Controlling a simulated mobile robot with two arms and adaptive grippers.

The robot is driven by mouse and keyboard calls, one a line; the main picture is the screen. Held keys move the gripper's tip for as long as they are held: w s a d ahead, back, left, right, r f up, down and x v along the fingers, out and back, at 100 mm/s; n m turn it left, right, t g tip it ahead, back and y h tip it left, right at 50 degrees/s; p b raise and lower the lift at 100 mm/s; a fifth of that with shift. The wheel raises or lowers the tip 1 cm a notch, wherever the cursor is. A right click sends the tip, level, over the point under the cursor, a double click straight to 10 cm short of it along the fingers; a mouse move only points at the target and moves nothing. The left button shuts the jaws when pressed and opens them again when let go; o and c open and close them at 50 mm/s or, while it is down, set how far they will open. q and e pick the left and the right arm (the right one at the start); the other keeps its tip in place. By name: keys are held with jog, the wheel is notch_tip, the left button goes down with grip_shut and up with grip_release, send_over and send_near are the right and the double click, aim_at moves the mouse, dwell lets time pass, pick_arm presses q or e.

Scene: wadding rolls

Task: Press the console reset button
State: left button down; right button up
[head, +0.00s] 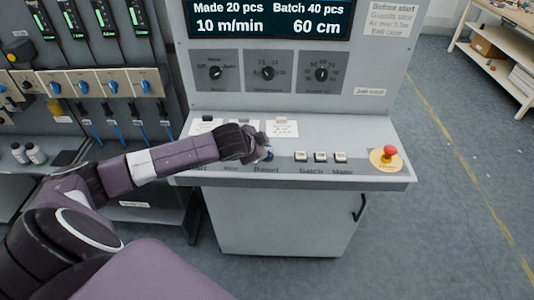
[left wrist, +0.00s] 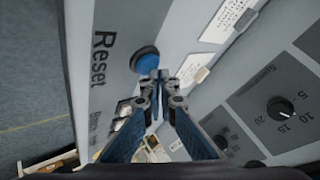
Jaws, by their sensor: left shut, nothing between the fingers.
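The blue round reset button (left wrist: 145,60) sits on the console's grey sloping panel, beside the printed word "Reset" in the left wrist view. In the head view the button is mostly hidden by my left gripper (head: 265,152), and the "Reset" label shows just below. My left gripper (left wrist: 158,76) is shut and empty. In the left wrist view its fingertips appear right at the button's lower right edge. I cannot tell whether they touch it. My right gripper is in neither view.
The console (head: 300,181) has several white square buttons right of reset and a red emergency stop (head: 390,151) on a yellow disc. Paper notes (head: 283,128) lie behind the buttons. Three dials and a screen (head: 270,18) stand above. A rack with blue switches is at left.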

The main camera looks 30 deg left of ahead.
pick_arm(q)
jog(key=shift+s+f, duration=0.1)
jog(key=shift+f, duration=0.45)
dwell(0.6)
jog(key=shift+r+p, duration=0.95)
jog(key=shift+p, duration=0.1)
jog(key=shift+r, duration=0.15)
notch_tip(320, 180, up, 5)
jog(key=p, duration=0.5)
jog(key=shift+p, duration=0.3)
jog(key=shift+f, duration=0.2)
